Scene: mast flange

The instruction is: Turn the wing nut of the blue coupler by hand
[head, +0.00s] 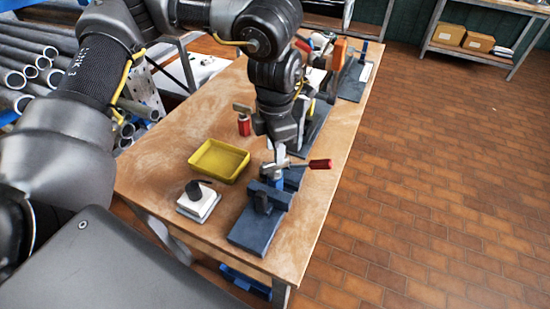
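A blue coupler (278,183) stands at the dark clamp fixture (262,212) near the front of the wooden table, only partly visible. A metal bar with a red handle (320,164) sticks out to the right just above it. My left gripper (277,156) points down directly above the coupler, at the level of this bar. The gripper hides the coupler's top, and I cannot make out the wing nut clearly. The fingers are too small and overlapped to tell whether they are open or shut, or touching anything. My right gripper is not in view.
A yellow tray (200,164) and a white block with a black knob (198,203) stand left of the fixture. A red-bodied tool (244,124) stands behind the tray. More dark fixtures and tools fill the far table (172,140). Metal pipes (25,62) lie at left.

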